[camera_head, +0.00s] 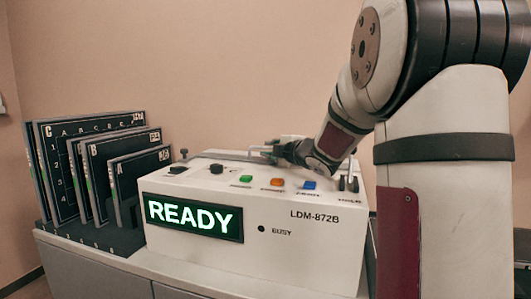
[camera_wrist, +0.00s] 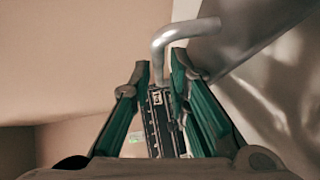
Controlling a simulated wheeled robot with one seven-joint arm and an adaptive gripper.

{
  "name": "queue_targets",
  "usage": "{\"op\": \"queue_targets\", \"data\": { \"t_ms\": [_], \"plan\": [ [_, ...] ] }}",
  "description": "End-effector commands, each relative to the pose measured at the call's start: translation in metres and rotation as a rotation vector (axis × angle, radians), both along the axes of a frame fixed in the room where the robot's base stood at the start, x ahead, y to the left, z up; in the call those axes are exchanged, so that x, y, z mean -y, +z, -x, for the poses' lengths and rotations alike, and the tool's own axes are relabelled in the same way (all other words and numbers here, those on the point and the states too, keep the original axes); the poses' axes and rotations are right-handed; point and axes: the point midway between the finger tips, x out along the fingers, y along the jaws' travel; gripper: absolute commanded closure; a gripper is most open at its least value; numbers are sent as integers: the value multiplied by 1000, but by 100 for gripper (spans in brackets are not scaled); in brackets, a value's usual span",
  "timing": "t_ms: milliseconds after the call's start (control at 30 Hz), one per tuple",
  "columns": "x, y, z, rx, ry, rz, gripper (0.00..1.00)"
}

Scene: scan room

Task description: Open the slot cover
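The white machine (camera_head: 270,235) labelled LDM-872B has a lit READY display. A grey metal bar handle (camera_head: 262,150) shows at the back of its top, at my gripper (camera_head: 280,152). In the wrist view the bent handle (camera_wrist: 173,36) is close up, and one leg reaches down between the green fingertips of my gripper (camera_wrist: 160,65). The fingers stand apart, with a gap visible beside the handle, so no grip shows. The handle joins a grey metal surface (camera_wrist: 250,30), probably the slot cover. My arm hides part of the machine's back right in the head view.
Black lettered panels (camera_head: 90,165) stand in a rack at the left of the machine. Green, orange and blue buttons (camera_head: 278,182) and black knobs line the machine's top front. A bare wall is behind.

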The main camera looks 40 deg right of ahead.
Motion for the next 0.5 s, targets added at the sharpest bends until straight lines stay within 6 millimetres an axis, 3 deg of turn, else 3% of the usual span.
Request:
{"op": "queue_targets", "data": {
  "t_ms": [200,500],
  "plan": [
    [2,-3,-21,-1,0,-1,84],
    [3,-3,-24,0,-1,-1,84]
  ]
}}
